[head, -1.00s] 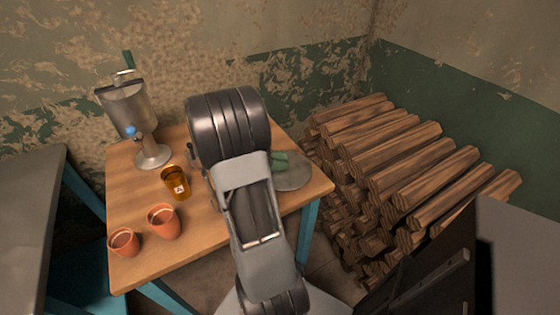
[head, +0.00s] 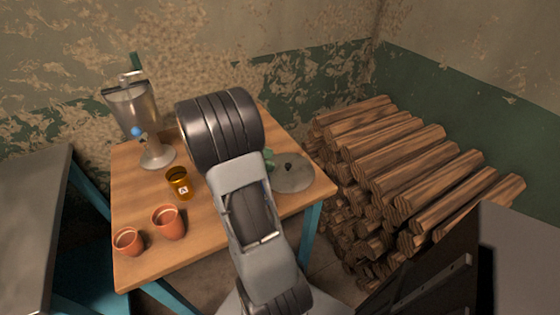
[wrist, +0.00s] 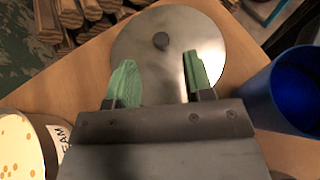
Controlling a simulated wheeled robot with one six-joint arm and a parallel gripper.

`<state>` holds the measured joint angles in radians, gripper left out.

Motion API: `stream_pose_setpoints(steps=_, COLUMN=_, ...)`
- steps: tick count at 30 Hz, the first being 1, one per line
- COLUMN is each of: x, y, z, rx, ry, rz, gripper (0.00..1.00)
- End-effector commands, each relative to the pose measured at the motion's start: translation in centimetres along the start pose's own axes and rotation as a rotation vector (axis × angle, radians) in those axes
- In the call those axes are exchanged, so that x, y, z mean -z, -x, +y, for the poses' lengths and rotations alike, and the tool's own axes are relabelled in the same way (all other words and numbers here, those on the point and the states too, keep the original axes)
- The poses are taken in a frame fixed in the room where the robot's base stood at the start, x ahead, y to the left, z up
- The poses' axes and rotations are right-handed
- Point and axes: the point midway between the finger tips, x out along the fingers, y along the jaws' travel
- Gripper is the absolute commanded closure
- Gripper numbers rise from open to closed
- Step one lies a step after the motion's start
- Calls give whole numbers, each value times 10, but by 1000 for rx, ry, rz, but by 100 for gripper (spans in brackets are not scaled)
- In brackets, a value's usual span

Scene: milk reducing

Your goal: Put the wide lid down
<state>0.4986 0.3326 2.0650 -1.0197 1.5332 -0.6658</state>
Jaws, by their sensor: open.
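The wide lid (head: 292,178) is a round grey metal disc with a small dark knob. It lies flat on the right side of the wooden table. In the wrist view the lid (wrist: 170,80) is ahead of my gripper (wrist: 158,85), with its knob beyond the two green fingertips. The fingers are apart and nothing is between them that they hold. In the head view my arm hides most of the gripper; only a green finger part shows beside the lid.
A metal dispenser (head: 140,115), an amber jar (head: 179,184) and two terracotta cups (head: 168,223) stand on the table (head: 205,240). A blue container (wrist: 285,92) is close at the gripper's right in the wrist view, a spotted container (wrist: 28,150) at its left. Stacked logs (head: 400,170) lie beyond the table.

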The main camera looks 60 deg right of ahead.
Motion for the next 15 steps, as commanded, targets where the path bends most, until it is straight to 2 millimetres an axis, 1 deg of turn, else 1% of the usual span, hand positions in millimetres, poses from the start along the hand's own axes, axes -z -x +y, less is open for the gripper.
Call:
stream_pose_setpoints(steps=1, x=-1, y=12, z=1, rx=-5, ry=1, rz=0, gripper=52)
stream_pose_setpoints(steps=6, x=0, y=40, z=0, rx=-3, ry=1, rz=0, gripper=52)
stream_pose_setpoints(steps=9, x=0, y=52, z=0, rx=-3, ry=0, rz=0, gripper=52)
stream_pose_setpoints(steps=15, x=0, y=65, z=0, rx=-1, ry=0, rz=1, gripper=52)
